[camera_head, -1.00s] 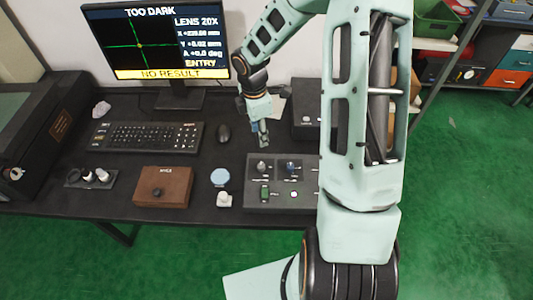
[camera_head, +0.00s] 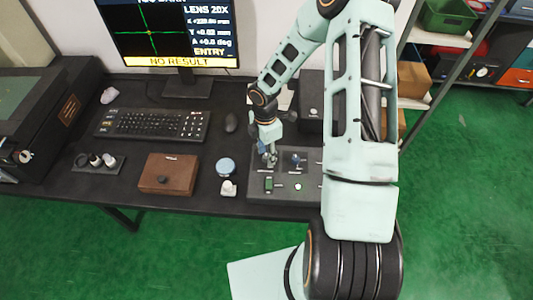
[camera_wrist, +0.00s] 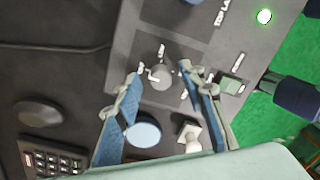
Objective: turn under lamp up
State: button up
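The dark control panel (camera_head: 310,196) lies at the right end of the desk. A grey round knob (camera_wrist: 162,77) with small markings sits on it and shows in the wrist view. A second, blue knob (camera_head: 295,160) stands to its right in the head view, and a partly cut "TOP LA" label is near it in the wrist view. My gripper (camera_head: 269,160) is low over the panel's left knob. In the wrist view its fingers (camera_wrist: 158,72) are apart, with the grey knob between the tips. Contact cannot be told. The grey knob's label is not readable.
The panel also bears a green switch (camera_head: 268,184) and a lit button (camera_head: 298,187). The monitor (camera_head: 175,30) reads "NO RESULT". A mouse (camera_head: 231,122), keyboard (camera_head: 155,124), brown box (camera_head: 168,175), blue-topped disc (camera_head: 226,167) and small white piece (camera_head: 228,188) lie to the left.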

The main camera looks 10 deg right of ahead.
jog(key=shift+f, duration=0.2)
grip_shut()
